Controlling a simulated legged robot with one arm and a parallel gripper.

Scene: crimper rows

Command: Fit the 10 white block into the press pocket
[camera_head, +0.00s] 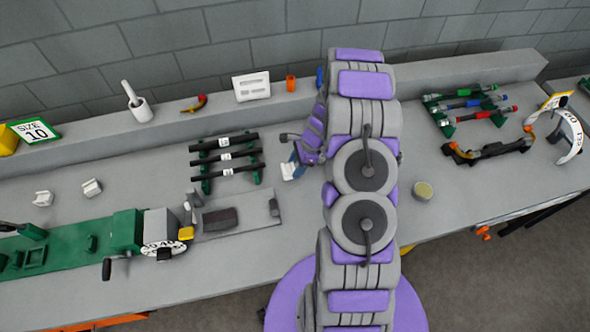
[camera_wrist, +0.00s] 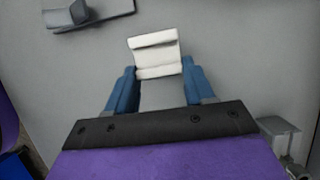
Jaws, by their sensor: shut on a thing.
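My gripper (camera_head: 294,163) is shut on a white block (camera_head: 289,172) and holds it over the bench, right of the dark rod rack. In the wrist view the white block (camera_wrist: 153,48) sits between the blue fingertips of my gripper (camera_wrist: 158,68); it has a grooved face and no number I can read. Two similar white blocks stand on the bench at left, one (camera_head: 43,198) farther left and one (camera_head: 92,187) beside it. A green press-like machine (camera_head: 125,232) with a numbered dial (camera_head: 164,248) is at lower left. I cannot make out for certain which recess is the press pocket.
A "SIZE 10" sign (camera_head: 35,131) stands at far left. A rack of dark rods (camera_head: 226,160) and a grey plate (camera_head: 240,214) with a dark pad lie left of my arm. A round tin (camera_head: 423,191) and coloured tools (camera_head: 470,105) are at right.

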